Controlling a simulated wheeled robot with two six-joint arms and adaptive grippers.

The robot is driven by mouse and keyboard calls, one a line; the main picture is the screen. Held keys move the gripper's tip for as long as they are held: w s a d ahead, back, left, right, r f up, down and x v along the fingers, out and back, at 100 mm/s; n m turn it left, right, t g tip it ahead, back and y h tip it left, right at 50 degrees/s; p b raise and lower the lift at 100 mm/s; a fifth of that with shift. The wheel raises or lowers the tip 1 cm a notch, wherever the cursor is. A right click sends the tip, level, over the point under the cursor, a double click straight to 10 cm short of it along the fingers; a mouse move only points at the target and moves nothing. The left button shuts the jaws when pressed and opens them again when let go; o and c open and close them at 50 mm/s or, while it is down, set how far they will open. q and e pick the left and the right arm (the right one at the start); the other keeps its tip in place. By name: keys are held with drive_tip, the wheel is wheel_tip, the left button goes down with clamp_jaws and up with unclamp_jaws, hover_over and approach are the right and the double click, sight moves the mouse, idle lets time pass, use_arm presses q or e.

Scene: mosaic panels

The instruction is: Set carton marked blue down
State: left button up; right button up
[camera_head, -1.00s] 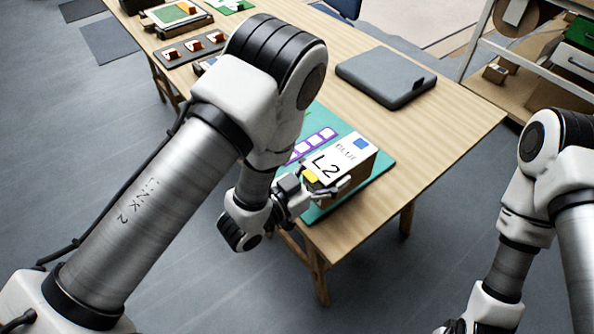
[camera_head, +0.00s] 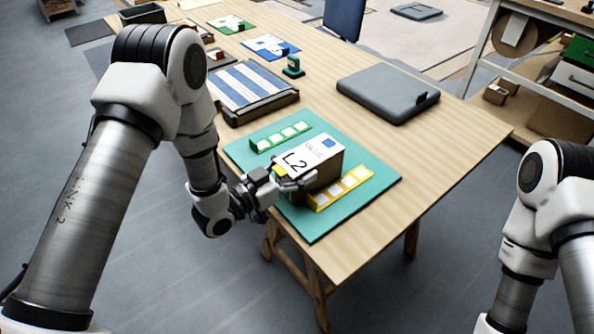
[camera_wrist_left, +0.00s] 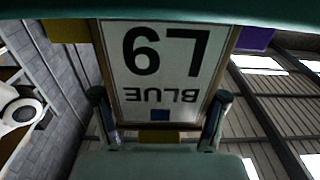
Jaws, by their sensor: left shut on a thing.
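The carton marked BLUE (camera_head: 318,152) is a brown box with a white top label and a small blue square. It is over the teal mat (camera_head: 245,157), between a green strip (camera_head: 281,137) and a yellow strip (camera_head: 342,187) of white squares. I cannot tell if its base touches the mat. My left gripper (camera_head: 290,182) is shut on the carton's near left side. In the left wrist view the carton's label (camera_wrist_left: 165,62) shows upside down between the two fingers, with a purple strip (camera_wrist_left: 255,39) beyond it. My right gripper is out of frame.
A grey closed case (camera_head: 385,92) lies behind the mat on the table (camera_head: 440,130). A blue-and-white striped panel (camera_head: 245,85) and a small green object (camera_head: 293,66) stand behind left. The table's front right is bare. A shelf unit stands at right.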

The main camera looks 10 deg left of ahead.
use_arm(q)
drive_tip(key=shift+s, duration=0.1)
drive_tip(key=o, duration=1.8)
drive_tip(key=shift+c, duration=0.2)
drive_tip(key=shift+r, duration=0.15)
drive_tip(key=b+v, duration=0.1)
drive_tip(key=v, duration=1.1)
